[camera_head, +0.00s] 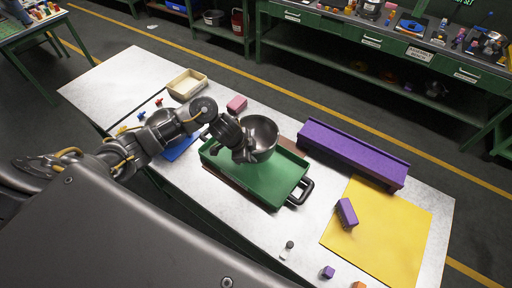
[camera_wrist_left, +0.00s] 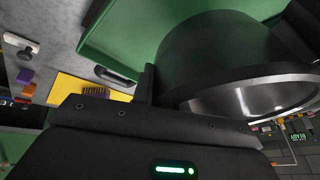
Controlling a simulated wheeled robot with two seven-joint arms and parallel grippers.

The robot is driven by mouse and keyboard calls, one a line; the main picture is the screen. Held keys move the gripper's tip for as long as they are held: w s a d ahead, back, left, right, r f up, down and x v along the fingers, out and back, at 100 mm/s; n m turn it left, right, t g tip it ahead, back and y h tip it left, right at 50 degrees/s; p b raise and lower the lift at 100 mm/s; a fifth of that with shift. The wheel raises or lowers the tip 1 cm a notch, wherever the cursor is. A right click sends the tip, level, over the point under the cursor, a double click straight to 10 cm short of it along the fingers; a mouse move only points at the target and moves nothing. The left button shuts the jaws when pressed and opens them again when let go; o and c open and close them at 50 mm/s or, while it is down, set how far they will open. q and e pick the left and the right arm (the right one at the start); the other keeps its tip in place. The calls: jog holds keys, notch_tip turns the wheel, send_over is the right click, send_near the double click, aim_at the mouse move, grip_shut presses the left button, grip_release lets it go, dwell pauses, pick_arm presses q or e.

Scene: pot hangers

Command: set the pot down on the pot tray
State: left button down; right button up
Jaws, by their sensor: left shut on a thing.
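The pot (camera_head: 262,132) is a round metal vessel with a shiny inside and its mouth facing up. My left gripper (camera_head: 243,150) is shut on its near left side. The pot is over the back part of the green pot tray (camera_head: 268,188), which has a black handle at its right end. I cannot tell whether the pot touches the tray. In the left wrist view the pot's dark wall and bright rim (camera_wrist_left: 215,50) fill the upper right, with the tray (camera_wrist_left: 125,30) behind it. The fingers' contact is partly hidden. My right gripper is not in view.
A purple channel-shaped block (camera_head: 352,150) stands right of the tray. A pink block (camera_head: 237,104) and cream bin (camera_head: 187,84) stand behind. A blue mat (camera_head: 182,148) lies to the left. The tray's front middle looks clear.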

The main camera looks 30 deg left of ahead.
pick_arm(q)
jog(key=shift+s+r, duration=0.2)
jog(key=shift+s, duration=0.05)
jog(key=shift+a+f, duration=0.1)
jog(key=shift+a, duration=0.15)
jog(key=shift+s+f+b, duration=0.1)
jog(key=shift+f+b, duration=0.4)
jog(key=shift+f, duration=0.2)
notch_tip(320, 180, down, 5)
jog(key=b, duration=0.3)
jog(key=shift+f+b, duration=0.65)
jog(key=shift+f, duration=0.05)
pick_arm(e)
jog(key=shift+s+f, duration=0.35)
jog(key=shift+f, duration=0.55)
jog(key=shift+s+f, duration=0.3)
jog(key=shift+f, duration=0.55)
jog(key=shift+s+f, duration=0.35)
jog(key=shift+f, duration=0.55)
pick_arm(q)
jog(key=shift+f+b, duration=0.3)
jog(key=shift+f, duration=0.2)
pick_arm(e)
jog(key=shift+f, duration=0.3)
pick_arm(q)
jog(key=c, duration=1.4)
grip_release()
jog(key=shift+o, duration=0.4)
jog(key=shift+s+f, duration=0.1)
